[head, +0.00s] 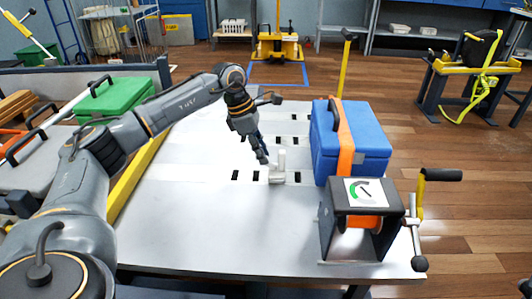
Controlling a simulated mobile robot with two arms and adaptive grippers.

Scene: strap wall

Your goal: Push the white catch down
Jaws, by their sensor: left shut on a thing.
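The white catch (281,163) stands upright on the pale table top (205,215), left of the blue case. My left gripper (264,158) reaches in from the upper left, its fingertips at the catch's left side. It is shut on the catch, though the contact is small and hard to make out. My right gripper is not in view.
A blue case (372,145) with an orange strap (346,155) stands to the right. In front of it is a black winch (335,230) with a gauge and a crank handle (443,174). Several dark slots surround the catch. The table's front left is clear.

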